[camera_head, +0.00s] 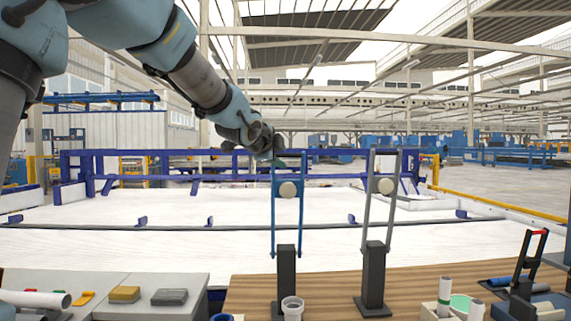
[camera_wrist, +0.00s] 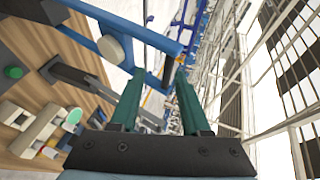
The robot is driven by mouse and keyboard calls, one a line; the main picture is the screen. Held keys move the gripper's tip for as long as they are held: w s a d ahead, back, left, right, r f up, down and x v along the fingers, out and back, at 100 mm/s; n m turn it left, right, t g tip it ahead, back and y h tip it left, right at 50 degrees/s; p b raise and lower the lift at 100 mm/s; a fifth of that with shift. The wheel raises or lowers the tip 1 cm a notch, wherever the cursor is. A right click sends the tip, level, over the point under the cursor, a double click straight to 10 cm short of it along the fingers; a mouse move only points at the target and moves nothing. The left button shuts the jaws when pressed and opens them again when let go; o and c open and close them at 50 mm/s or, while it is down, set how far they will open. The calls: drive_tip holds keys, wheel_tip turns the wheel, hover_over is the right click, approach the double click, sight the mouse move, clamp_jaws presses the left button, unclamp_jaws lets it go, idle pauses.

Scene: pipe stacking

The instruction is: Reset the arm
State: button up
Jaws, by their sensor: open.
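My gripper (camera_head: 276,158) is at the end of the raised arm, near the top of a blue two-pronged holder (camera_head: 288,212) on a dark stand. In the wrist view its two green fingers (camera_wrist: 158,95) are spread apart, with no pipe between them. The blue frame (camera_wrist: 130,32) shows close ahead of the fingers; I cannot tell whether they touch it. A second, grey two-pronged holder (camera_head: 368,212) stands to the right on its own dark base. A short pale pipe or cup (camera_head: 292,307) stands upright in front of the blue holder.
A wooden tabletop (camera_head: 335,294) carries the stands. A white pipe (camera_head: 32,299) and yellow and grey blocks lie at the left on a grey surface. Upright pipes (camera_head: 444,296) and a dark rack (camera_head: 524,277) are at the right. A blue-railed white area (camera_head: 200,258) lies beyond.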

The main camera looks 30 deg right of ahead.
drive_tip(key=shift+v, duration=0.8)
drive_tip(key=w+a+f+n+g+y, duration=0.25)
drive_tip(key=a+f+n+y, duration=0.45)
drive_tip(key=a+f+n, duration=0.9)
drive_tip(key=s+a+f+n+g+y, duration=0.1)
drive_tip(key=s+a+f+n+g, duration=0.1)
drive_tip(key=s+a+f, duration=0.3)
drive_tip(key=s+a+f+n+g+y, duration=0.1)
drive_tip(key=s+a+f+n, duration=0.3)
drive_tip(key=a, duration=0.8)
drive_tip(key=s+a+f+n+g+y, duration=0.1)
drive_tip(key=s+a+f+n+g, duration=0.1)
drive_tip(key=s+a+f, duration=0.6)
drive_tip(key=shift+a+n+g+y, duration=0.3)
drive_tip(key=shift+a+n+g, duration=0.05)
drive_tip(key=shift+a+n, duration=0.25)
